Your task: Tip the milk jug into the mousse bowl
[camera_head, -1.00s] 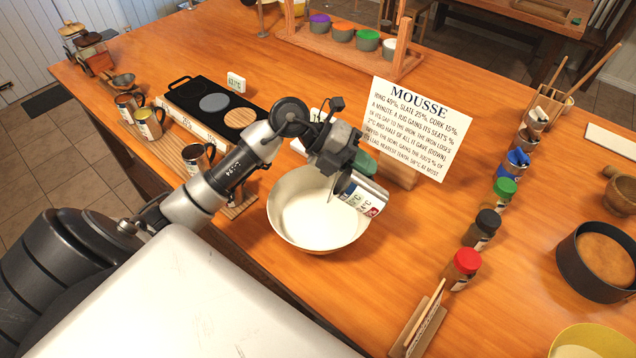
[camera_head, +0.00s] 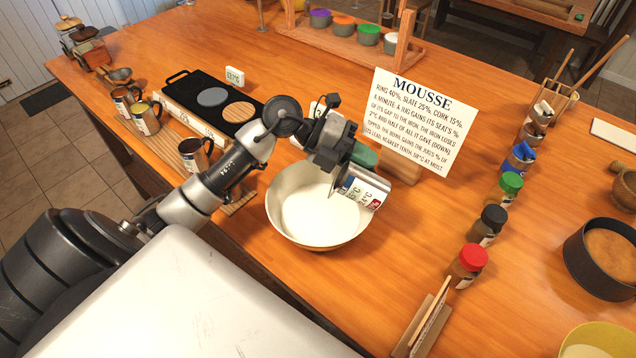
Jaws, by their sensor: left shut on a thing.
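The mousse bowl (camera_head: 283,222) is a wide cream bowl on the wooden counter, with a smooth pale filling. My left gripper (camera_head: 348,168) is above its far right rim, shut on a metal jug (camera_head: 366,188) with a printed label. The jug lies tilted nearly on its side over the rim. Its mouth and contents are hard to make out, and the gripper hides part of it. A white card headed MOUSSE (camera_head: 418,120) stands behind the bowl. My right gripper is not in view.
Several mugs (camera_head: 195,154) stand left of the bowl by a black hot plate (camera_head: 180,80) with a slate disc and a cork disc. Spice jars, one with a red lid (camera_head: 473,257), line the right. A dark round tin (camera_head: 590,280) stands farther right.

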